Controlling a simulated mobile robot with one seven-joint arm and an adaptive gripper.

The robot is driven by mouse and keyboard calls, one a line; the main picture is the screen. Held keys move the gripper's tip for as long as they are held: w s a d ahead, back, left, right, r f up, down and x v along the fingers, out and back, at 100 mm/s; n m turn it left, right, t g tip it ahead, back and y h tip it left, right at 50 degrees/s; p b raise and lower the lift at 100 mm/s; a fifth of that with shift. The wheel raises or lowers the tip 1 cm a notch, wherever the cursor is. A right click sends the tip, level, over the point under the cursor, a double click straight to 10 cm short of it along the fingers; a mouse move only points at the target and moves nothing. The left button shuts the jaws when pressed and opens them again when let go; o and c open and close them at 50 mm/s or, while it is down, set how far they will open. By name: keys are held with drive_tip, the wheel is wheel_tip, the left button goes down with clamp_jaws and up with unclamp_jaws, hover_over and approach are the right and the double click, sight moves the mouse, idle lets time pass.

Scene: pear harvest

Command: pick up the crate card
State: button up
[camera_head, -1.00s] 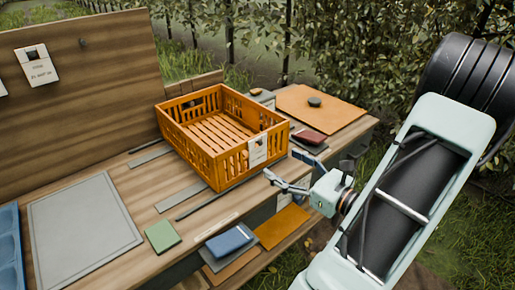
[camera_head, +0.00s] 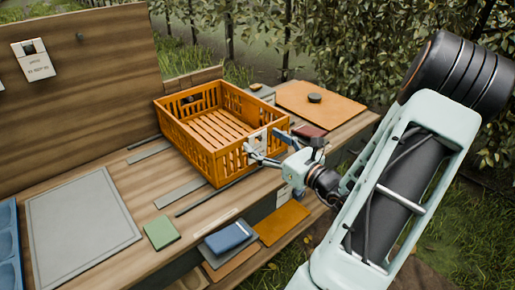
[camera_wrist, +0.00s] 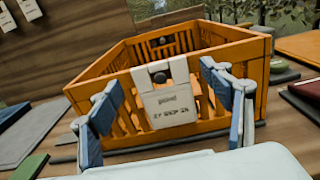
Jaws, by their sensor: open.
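The crate card (camera_wrist: 166,97) is a white card with a dark round clip or hole at its top and dark print below. It hangs on the near side of the orange crate (camera_wrist: 258,47). In the head view the card (camera_head: 256,141) is partly hidden by my gripper (camera_head: 267,147). In the wrist view my gripper (camera_wrist: 165,108) is open, with one blue-padded finger on each side of the card. The card lies between the fingers, a little ahead of them; I cannot tell whether either finger touches it. The crate (camera_head: 207,167) stands upright on the wooden bench and looks empty.
A backboard (camera_head: 85,75) with another white card (camera_head: 34,61) stands at the left. A grey mat (camera_head: 82,225), a green pad (camera_head: 161,233) and a blue book-like item (camera_head: 229,237) lie near the front. An orange board (camera_head: 318,102) lies behind my gripper.

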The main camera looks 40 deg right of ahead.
drive_tip(key=shift+w, duration=0.3)
drive_tip(key=c, duration=1)
drive_tip(key=shift+r, duration=0.1)
drive_tip(key=shift+r, duration=0.2)
drive_tip(key=s, duration=0.6)
drive_tip(key=s+d, duration=0.1)
drive_tip(key=s, duration=0.5)
drive_tip(key=s+p, duration=0.1)
drive_tip(key=s, duration=0.5)
drive_tip(key=shift+d, duration=0.2)
